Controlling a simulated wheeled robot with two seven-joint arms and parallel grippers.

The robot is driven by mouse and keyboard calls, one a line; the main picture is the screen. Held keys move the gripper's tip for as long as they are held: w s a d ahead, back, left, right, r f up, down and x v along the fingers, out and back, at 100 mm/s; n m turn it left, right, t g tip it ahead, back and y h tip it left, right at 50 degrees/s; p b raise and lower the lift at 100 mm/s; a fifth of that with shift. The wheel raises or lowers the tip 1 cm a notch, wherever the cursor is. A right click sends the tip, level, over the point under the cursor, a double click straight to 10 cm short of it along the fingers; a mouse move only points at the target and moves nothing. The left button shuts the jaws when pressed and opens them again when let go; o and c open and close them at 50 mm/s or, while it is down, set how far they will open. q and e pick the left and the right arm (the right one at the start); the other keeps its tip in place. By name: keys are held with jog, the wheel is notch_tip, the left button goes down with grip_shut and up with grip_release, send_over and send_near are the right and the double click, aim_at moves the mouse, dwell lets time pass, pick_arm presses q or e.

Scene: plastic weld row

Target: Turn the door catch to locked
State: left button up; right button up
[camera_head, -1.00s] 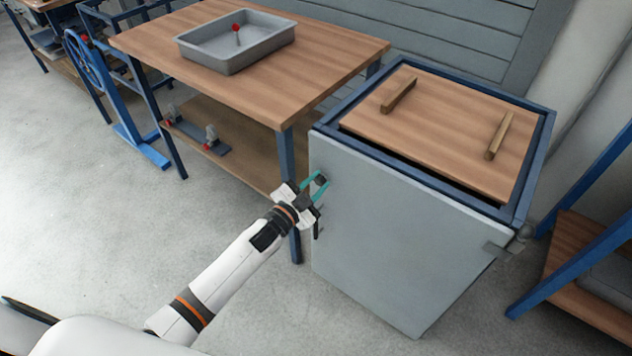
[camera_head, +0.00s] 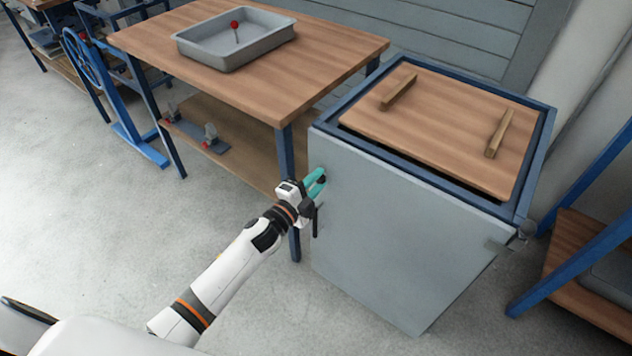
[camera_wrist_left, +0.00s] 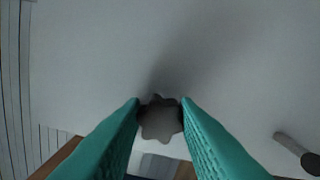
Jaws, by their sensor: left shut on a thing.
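The door catch is a dark, lobed knob (camera_wrist_left: 161,119) on the grey cabinet door (camera_head: 400,235). In the left wrist view it sits between the teal fingertips of my left gripper (camera_wrist_left: 160,108), which is shut on it. In the head view my left gripper (camera_head: 316,183) is at the upper left edge of the door, and its fingers mostly hide the knob. I cannot read which way the catch is turned. My right gripper is not in view.
A dark door handle (camera_head: 315,221) hangs just below my gripper; it also shows in the wrist view (camera_wrist_left: 297,152). A wooden bench (camera_head: 330,60) with a grey tray (camera_head: 215,60) stands to the left behind. The floor in front is clear.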

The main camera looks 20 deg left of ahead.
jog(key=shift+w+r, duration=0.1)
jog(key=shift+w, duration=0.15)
pick_arm(q)
jog(key=o, duration=1)
jog(key=shift+c, duration=0.2)
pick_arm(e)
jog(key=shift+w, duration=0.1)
pick_arm(q)
jog(key=v, duration=1.2)
jog(key=shift+p, duration=0.3)
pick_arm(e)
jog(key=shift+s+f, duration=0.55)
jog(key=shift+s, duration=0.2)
